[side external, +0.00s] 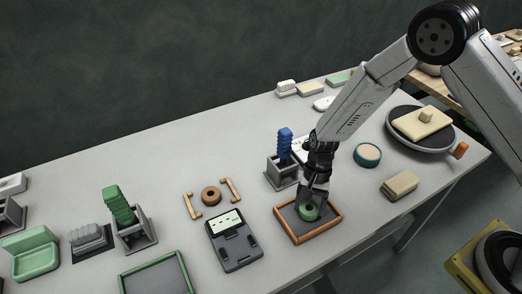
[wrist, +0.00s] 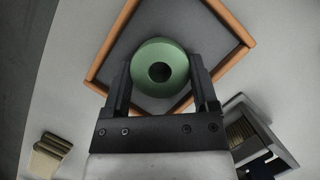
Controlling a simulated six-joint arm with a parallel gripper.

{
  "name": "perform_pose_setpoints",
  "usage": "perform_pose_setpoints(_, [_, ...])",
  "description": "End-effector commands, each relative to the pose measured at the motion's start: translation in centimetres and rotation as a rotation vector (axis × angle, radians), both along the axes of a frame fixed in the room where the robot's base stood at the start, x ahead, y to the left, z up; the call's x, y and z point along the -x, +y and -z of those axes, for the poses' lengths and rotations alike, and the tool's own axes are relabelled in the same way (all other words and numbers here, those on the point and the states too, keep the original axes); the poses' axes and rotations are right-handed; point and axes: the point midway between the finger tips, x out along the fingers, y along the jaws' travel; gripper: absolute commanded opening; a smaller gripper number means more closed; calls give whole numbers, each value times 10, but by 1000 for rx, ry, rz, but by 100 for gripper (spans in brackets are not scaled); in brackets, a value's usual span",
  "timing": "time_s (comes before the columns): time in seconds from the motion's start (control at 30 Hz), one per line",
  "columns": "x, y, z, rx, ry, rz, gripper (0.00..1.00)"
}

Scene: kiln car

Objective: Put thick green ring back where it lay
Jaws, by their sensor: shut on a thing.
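A thick green ring (wrist: 160,52) with a dark centre hole is between the two fingers of my gripper (wrist: 160,80) in the wrist view. My gripper is shut on the ring's sides. In the side external view my gripper (side external: 313,203) points down and the ring (side external: 308,212) is partly hidden by the fingers. The ring is over or inside a tray with an orange-brown rim (side external: 325,235) and a dark grey floor. I cannot tell whether the ring touches the floor. The tray (wrist: 100,65) also surrounds it in the wrist view.
A grey holder with a blue ribbed piece (side external: 284,148) stands just behind the tray. A grey scale-like device (side external: 235,245) lies to its left, beside a brown ring (side external: 211,195) between two tan brackets. A tan block stack (side external: 399,185) and a round teal-edged dish (side external: 367,155) are to the right.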

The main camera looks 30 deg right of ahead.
Motion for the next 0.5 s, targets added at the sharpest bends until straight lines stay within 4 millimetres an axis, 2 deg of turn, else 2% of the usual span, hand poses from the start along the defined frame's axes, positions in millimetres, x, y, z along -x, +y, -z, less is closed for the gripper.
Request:
perform_pose_setpoints(0.47, [0, 0, 5, 0, -1, 0, 5])
perform_pose_setpoints(0.5, [0, 0, 5, 0, -1, 0, 82])
